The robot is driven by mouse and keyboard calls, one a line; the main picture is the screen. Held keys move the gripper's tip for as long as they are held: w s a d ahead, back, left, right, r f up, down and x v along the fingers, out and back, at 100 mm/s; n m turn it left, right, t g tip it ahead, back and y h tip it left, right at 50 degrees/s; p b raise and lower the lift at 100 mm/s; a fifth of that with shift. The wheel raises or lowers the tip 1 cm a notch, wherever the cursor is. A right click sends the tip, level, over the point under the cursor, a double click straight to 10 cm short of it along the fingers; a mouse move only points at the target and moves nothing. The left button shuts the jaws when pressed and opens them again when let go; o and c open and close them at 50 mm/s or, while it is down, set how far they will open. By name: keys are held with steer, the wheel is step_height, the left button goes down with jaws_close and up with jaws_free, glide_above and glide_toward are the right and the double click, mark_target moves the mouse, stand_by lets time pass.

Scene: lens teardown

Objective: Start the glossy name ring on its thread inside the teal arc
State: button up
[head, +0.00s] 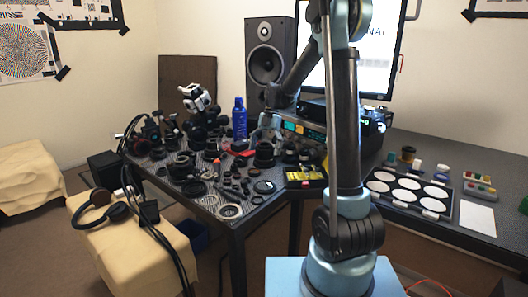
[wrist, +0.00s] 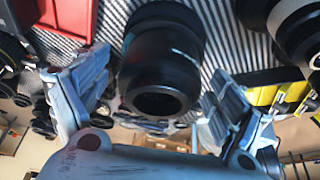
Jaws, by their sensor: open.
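My gripper (wrist: 160,68) is open in the wrist view, with one finger on each side of a black lens barrel (wrist: 160,72). Striped table shows between the barrel and each finger, so I see no contact. The barrel's dark round opening faces the camera. In the head view my gripper (head: 268,130) is small, above a black lens body (head: 264,156) near the instrument stack. I cannot pick out the glossy name ring or the teal arc in either view. A pale ring (head: 230,211) lies at the table's front edge; I cannot tell whether it is the name ring.
Several dark lens parts crowd the table (head: 262,214). A blue bottle (head: 239,118) stands behind them, with a speaker (head: 270,50) at the back. A yellow-marked tray (head: 305,180) is right of the parts. A palette of white discs (head: 408,192) lies further right. In the wrist view a red bin (wrist: 68,16) is upper left.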

steer(key=v, duration=1.1)
steer(key=s+d+r+m+t, duration=0.2)
steer(key=s+d+m, duration=0.5)
steer(key=s+m, duration=0.15)
steer(key=s+d+f+m+t, duration=0.1)
steer(key=s+d+f+m, duration=0.3)
steer(key=s+m, duration=0.3)
steer(key=s+d+f+m+t+h, duration=0.1)
steer(key=s+d+f+m, duration=0.3)
steer(key=s+f+m, duration=0.3)
steer(key=s+d+f+m+t+h, duration=0.1)
steer(key=s+d+f+m, duration=0.3)
steer(key=s, duration=0.9)
steer(key=f+m+t, duration=0.1)
steer(key=f+m, duration=0.1)
steer(key=m, duration=0.2)
steer(key=shift+d, duration=0.1)
steer(key=shift+w+f, duration=0.2)
steer(key=shift+w, duration=0.2)
